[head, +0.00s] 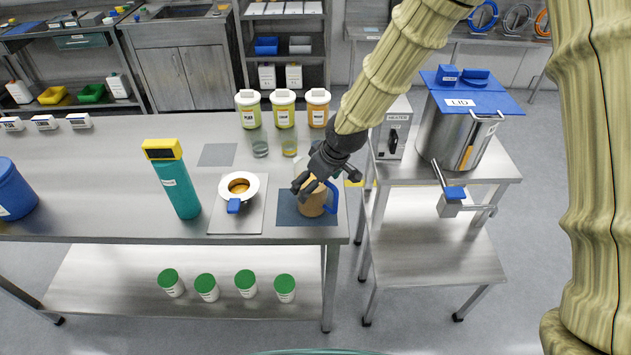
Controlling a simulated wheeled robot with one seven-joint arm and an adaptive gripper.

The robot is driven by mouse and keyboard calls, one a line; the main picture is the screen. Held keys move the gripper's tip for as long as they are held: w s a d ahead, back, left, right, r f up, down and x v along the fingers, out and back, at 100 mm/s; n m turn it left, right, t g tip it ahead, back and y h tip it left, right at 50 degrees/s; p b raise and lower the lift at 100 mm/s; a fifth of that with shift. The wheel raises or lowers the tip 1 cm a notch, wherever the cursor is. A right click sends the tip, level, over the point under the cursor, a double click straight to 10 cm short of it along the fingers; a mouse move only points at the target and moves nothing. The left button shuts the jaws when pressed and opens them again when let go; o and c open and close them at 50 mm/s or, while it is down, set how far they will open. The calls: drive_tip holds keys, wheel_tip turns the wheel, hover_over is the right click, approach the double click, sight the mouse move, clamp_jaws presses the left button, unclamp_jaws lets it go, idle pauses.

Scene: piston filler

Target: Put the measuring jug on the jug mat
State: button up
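The measuring jug (311,205) has amber-brown contents and a blue handle (332,197) on its right side. It appears upright over the dark blue-grey mat (290,217) at the table's front right; whether its base touches the mat is hard to tell. My gripper (322,184) is right at the jug's upper part, with its dark fingers in front of the rim and near the handle. The fingers hide part of the jug, and I cannot tell whether they grip it.
A white-rimmed funnel (251,184) on a grey plate and a teal flask (178,185) stand left of the mat. Glasses (259,145) and labelled bottles (283,108) stand behind. A steel pot (455,135) with a blue lid stands on the right-hand stand.

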drive_tip(key=shift+b+v, duration=1.05)
drive_tip(key=shift+v, duration=5.05)
drive_tip(key=s+f+m, duration=0.1)
drive_tip(key=f, duration=0.3)
drive_tip(key=s+d+f, duration=0.1)
drive_tip(key=s+f, duration=0.1)
drive_tip(key=f, duration=0.3)
drive_tip(key=s+d+f+m+g, duration=0.1)
drive_tip(key=s+f, duration=0.1)
drive_tip(key=f, duration=0.3)
drive_tip(key=shift+d+f+m, duration=0.2)
drive_tip(key=shift+m, duration=0.1)
drive_tip(key=s+d+f+m+g+h, duration=0.15)
drive_tip(key=s+d+f, duration=0.25)
drive_tip(key=s+f, duration=0.5)
drive_tip(key=s+d+f+m, duration=0.35)
drive_tip(key=s+f, duration=0.45)
drive_tip(key=f, duration=0.3)
drive_tip(key=s+d+f+m+h, duration=0.1)
drive_tip(key=s+d+f, duration=0.2)
drive_tip(key=s, duration=0.3)
drive_tip(key=s+d+f+h, duration=0.1)
drive_tip(key=s+d+f, duration=0.2)
drive_tip(key=s+d, duration=0.2)
drive_tip(key=shift+s+d+f+m+g, duration=0.2)
drive_tip(key=shift+s+m+g, duration=0.2)
drive_tip(key=shift+s, duration=0.55)
